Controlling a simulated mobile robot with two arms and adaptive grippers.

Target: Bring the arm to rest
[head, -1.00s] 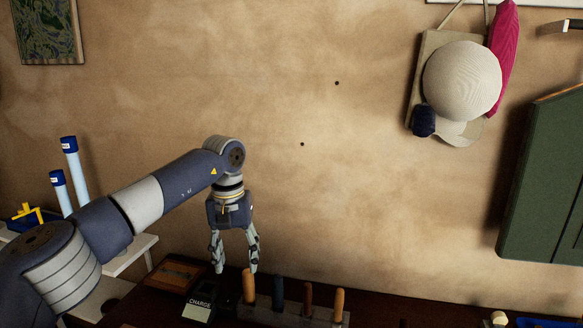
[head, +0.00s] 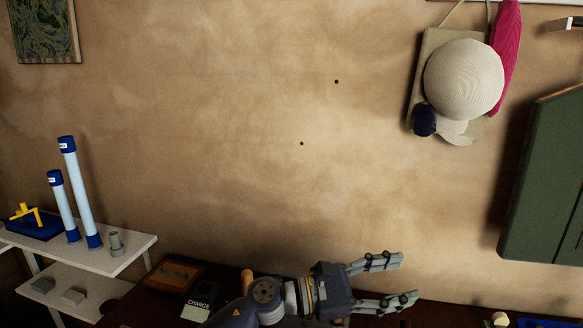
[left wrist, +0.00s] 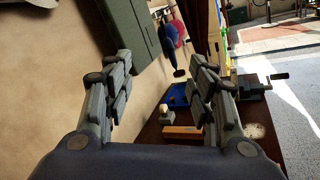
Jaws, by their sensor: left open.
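My left gripper (head: 398,281) is low in the head view, over the dark bench top along the wall. Its fingers point right and are apart, with nothing between them. In the left wrist view the two fingers of the left gripper (left wrist: 160,75) stand wide apart and empty. Part of my left arm shows at the bottom of the head view; the rest is out of frame. My right gripper is in neither view.
A white shelf (head: 125,250) with blue-capped tubes (head: 77,190) stands at left. A charge box (head: 198,303) and a brown tray (head: 175,275) lie on the bench. A green cabinet (head: 545,180) and a hat (head: 463,78) hang at right. In the wrist view, an orange block (left wrist: 183,132) lies beyond the fingers.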

